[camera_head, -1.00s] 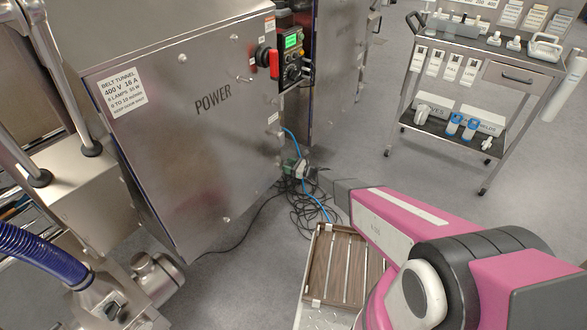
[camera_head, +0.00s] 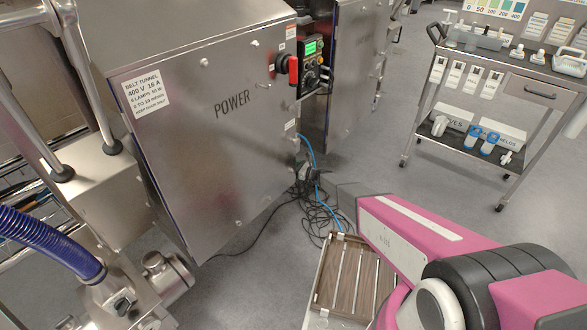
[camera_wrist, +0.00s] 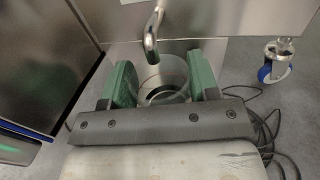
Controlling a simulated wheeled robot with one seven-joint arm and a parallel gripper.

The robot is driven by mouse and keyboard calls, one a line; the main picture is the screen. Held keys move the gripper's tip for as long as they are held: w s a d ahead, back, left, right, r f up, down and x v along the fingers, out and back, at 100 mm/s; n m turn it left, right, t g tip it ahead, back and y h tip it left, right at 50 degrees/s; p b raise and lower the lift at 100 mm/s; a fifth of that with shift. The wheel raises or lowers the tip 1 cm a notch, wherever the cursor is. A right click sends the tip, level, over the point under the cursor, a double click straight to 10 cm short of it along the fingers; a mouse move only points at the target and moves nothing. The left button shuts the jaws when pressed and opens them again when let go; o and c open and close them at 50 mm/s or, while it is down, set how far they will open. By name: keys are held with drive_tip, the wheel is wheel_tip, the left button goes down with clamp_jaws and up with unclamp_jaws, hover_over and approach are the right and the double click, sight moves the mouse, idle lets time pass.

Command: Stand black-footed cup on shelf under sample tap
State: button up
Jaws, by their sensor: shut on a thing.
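In the wrist view my gripper (camera_wrist: 162,88) has green finger pads on both sides of a clear, round cup (camera_wrist: 172,72), and it is shut on it. I look down into the cup's open mouth. A bent metal tap spout (camera_wrist: 151,42) hangs in front of a steel panel, close to the cup's far rim. I cannot tell the height gap between them. The shelf under the tap cannot be made out. In the head view the gripper, cup and tap are out of sight.
A steel cabinet marked POWER (camera_head: 180,140) stands at left centre, with loose cables (camera_head: 318,205) on the floor beside it. A slatted wooden tray (camera_head: 350,275) lies near my arm. A cart (camera_head: 445,145) stands at right. A blue caster (camera_wrist: 275,68) shows in the wrist view.

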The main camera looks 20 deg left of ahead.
drive_tip(key=shift+f, duration=0.35)
idle(0.7)
drive_tip(key=o, duration=1)
drive_tip(key=shift+d, duration=0.1)
drive_tip(key=s+d, duration=0.2)
drive_tip(key=d, duration=0.8)
drive_tip(key=shift+d, duration=0.25)
